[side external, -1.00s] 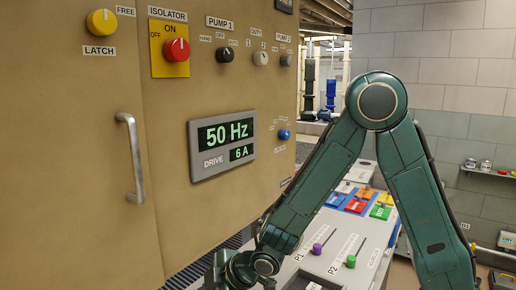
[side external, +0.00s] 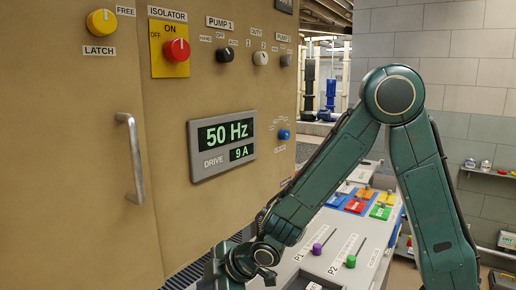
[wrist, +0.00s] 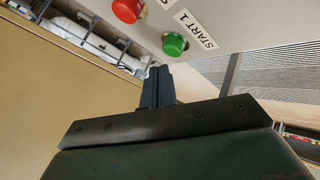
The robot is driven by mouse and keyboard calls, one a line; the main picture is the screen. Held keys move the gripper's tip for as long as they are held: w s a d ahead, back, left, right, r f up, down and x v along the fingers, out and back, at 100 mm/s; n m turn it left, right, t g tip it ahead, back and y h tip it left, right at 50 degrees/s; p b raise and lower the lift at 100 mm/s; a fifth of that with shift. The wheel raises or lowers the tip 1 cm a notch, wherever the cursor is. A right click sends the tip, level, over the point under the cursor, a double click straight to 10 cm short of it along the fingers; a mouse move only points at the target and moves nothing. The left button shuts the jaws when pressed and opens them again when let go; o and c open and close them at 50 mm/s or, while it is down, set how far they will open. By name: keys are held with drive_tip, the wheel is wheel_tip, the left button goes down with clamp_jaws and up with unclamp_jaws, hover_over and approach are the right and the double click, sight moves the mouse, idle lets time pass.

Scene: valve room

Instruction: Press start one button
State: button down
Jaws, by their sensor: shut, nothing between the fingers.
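In the wrist view the green start one button (wrist: 174,44) sits on a grey panel beside a label (wrist: 196,29) reading START 1. My gripper (wrist: 157,70) is shut and empty, its fingertips pointing just below and left of the green button in the picture. A small gap seems to show between them, but I cannot tell the depth. In the side external view my gripper's wrist end shows low at the left (side external: 222,268), in front of the cabinet. The green button is hidden in that view.
A red button (wrist: 127,10) is beside the green one. The tan cabinet (side external: 80,180) has a metal handle (side external: 131,158), a red isolator knob (side external: 176,50) and a drive display (side external: 222,145). A sloped console (side external: 310,262) carries purple and green sliders.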

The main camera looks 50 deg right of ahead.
drive_tip(key=shift+r, duration=2.4)
drive_tip(key=s+d+r+m+g, duration=0.1)
drive_tip(key=s+d+r+m, duration=0.2)
drive_tip(key=s, duration=0.5)
drive_tip(key=s+d+r+m+g+h, duration=0.1)
drive_tip(key=s+d+r+m, duration=0.3)
drive_tip(key=s, duration=0.5)
drive_tip(key=s+d+r+m+g, duration=0.1)
drive_tip(key=s+d+r+m, duration=0.2)
drive_tip(key=s, duration=0.5)
drive_tip(key=shift+s+d+r+m+h, duration=0.25)
drive_tip(key=shift+d+m+h, duration=0.15)
drive_tip(key=shift+d+m, duration=0.5)
drive_tip(key=shift+d, duration=0.15)
